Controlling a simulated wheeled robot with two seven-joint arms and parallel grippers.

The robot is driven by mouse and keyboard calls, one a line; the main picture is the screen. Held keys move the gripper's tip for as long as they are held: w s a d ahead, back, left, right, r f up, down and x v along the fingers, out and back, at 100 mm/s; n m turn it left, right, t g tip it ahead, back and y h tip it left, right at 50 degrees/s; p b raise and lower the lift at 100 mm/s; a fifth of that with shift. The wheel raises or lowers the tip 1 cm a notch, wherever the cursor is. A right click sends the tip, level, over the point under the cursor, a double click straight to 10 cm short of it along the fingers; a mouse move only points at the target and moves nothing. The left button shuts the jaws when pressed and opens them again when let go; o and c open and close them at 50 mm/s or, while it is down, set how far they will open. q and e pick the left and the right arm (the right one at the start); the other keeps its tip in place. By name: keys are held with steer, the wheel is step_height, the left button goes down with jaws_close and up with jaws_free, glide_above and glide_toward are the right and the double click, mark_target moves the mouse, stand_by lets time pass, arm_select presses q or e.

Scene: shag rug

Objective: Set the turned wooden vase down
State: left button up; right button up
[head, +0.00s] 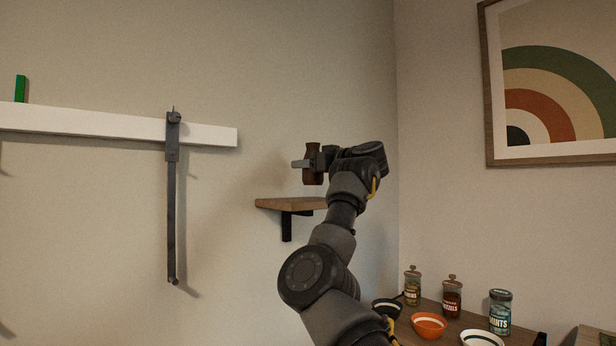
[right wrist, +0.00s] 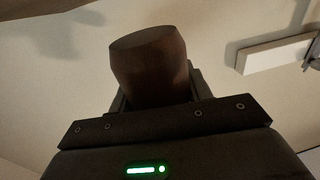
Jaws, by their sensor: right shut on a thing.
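The turned wooden vase (head: 313,176) is dark brown and upright in the head view. My right gripper (head: 308,163) is shut around its body, and the vase is held above a small wooden wall shelf (head: 285,204). A narrow gap seems to lie between the vase's base and the shelf top. In the right wrist view the vase (right wrist: 149,65) stands out from between the jaws, which hide part of it. My left gripper is not in view.
A white wall ledge (head: 110,124) with a green block (head: 21,88) is at left, with a dark hanging bar (head: 171,215) on it. Jars (head: 500,312) and bowls (head: 429,325) stand on a wooden surface at lower right. A framed picture (head: 550,80) hangs at right.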

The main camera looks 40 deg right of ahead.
mark_target(308, 179)
steer(key=f+p, duration=0.2)
steer(key=f, duration=0.1)
steer(key=shift+w+d, duration=0.15)
steer(key=shift+w, duration=0.15)
steer(key=shift+f, duration=0.25)
steer(key=shift+s, duration=0.1)
steer(key=shift+f, duration=0.15)
steer(key=o, duration=1.1)
